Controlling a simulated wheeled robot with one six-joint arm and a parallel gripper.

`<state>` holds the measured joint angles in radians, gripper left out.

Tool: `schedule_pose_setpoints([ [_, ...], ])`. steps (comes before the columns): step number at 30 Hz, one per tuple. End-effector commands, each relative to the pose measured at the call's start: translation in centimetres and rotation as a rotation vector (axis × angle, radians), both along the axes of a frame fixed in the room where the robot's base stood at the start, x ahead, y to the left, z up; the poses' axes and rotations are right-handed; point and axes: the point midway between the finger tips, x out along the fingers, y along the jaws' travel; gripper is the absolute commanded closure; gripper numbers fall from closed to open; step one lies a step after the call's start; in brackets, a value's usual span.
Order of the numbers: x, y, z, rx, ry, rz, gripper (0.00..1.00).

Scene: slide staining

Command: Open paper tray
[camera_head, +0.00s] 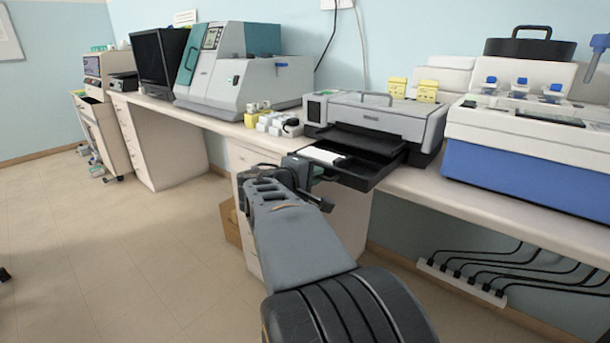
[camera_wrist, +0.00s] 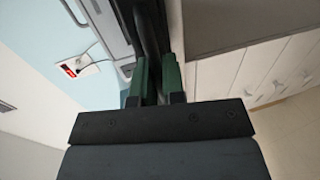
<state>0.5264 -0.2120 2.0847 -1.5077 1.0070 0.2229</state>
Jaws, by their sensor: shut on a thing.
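The printer (camera_head: 385,118) is a grey and black box on the counter, seen in the head view. Its black paper tray (camera_head: 362,180) sticks out of the front over the counter edge, with white paper (camera_head: 320,155) lying at its left. My gripper (camera_head: 318,173) is at the tray's front left edge. In the wrist view, my gripper (camera_wrist: 156,78) has its two green finger pads on either side of a dark edge, which looks like the tray (camera_wrist: 150,25). It is shut on that edge. My arm hides part of the tray's front in the head view.
A blue and white machine (camera_head: 530,150) stands right of the printer. Small white and yellow boxes (camera_head: 275,122) and a large teal and white machine (camera_head: 240,75) stand to its left. White drawers (camera_head: 350,215) are below the counter.

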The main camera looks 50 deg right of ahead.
Motion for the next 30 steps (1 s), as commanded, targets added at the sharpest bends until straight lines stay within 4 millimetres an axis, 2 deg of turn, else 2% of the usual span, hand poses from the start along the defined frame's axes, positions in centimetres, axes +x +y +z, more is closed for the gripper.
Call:
schedule_pose_setpoints([
  [10, -0.1, 0.1, 0.1, 0.0, -0.001, -0.001, 1.0],
  [11, -0.1, 0.1, 0.1, 0.0, -0.001, -0.001, 0.87],
  [18, -0.1, 0.2, 0.1, 0.0, 0.0, -0.001, 0.66],
  [26, 0.0, 0.4, 0.1, 0.0, 0.0, 0.0, 0.66],
  [30, 0.0, 1.9, 0.6, 0.0, -0.002, 0.003, 0.66],
])
